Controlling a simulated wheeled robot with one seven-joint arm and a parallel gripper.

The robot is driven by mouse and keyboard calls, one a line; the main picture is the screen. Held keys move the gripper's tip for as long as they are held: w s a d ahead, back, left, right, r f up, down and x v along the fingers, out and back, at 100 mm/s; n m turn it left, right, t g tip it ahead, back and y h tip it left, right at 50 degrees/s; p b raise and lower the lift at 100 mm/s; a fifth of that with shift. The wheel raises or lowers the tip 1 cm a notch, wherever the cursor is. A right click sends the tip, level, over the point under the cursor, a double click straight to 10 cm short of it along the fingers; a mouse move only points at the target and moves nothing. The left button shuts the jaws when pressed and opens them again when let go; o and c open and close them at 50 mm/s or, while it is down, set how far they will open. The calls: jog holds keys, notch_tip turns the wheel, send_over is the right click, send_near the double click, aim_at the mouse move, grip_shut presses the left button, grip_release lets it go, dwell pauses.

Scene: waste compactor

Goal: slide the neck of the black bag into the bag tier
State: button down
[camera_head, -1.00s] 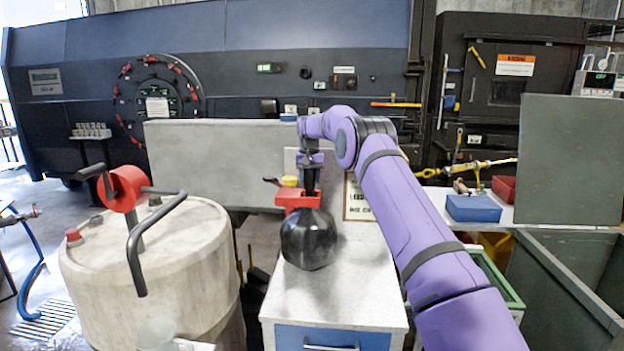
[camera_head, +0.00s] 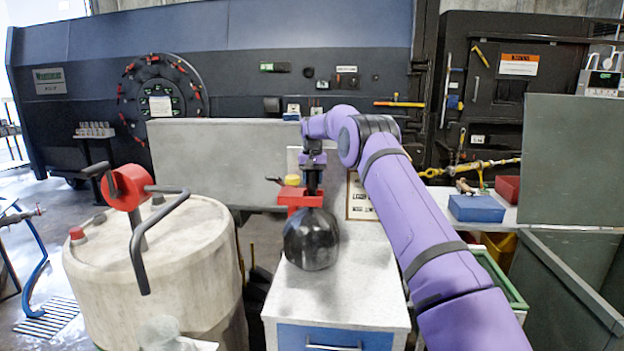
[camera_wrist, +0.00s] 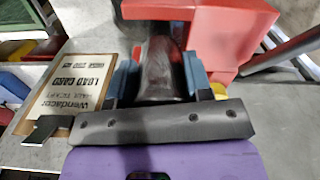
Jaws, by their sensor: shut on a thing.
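The black bag (camera_head: 311,246) is round, full and glossy. It hangs upright at the front of the red bag tier (camera_head: 290,199), over the white-topped cabinet. The tier has a yellow knob and a dark lever on top. My gripper (camera_head: 313,188) points down above the bag and is shut on its neck. In the wrist view the gathered dark neck (camera_wrist: 160,72) lies between the two blue-grey fingers, close against the red body of the tier (camera_wrist: 235,35). The gripper hides part of the tier's slot, so I cannot tell how deep the neck sits in it.
The white cabinet top (camera_head: 345,295) is clear in front. A large beige drum (camera_head: 150,270) with a bent dark handle stands at the left. A framed load card (camera_head: 359,205) is behind the bag. A blue box (camera_head: 476,208) lies on the bench at the right.

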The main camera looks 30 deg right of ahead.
jog(key=shift+r, duration=0.1)
jog(key=shift+c, duration=2.3)
grip_release()
jog(key=o, duration=0.5)
jog(key=shift+c, duration=0.2)
jog(key=shift+r, duration=3.9)
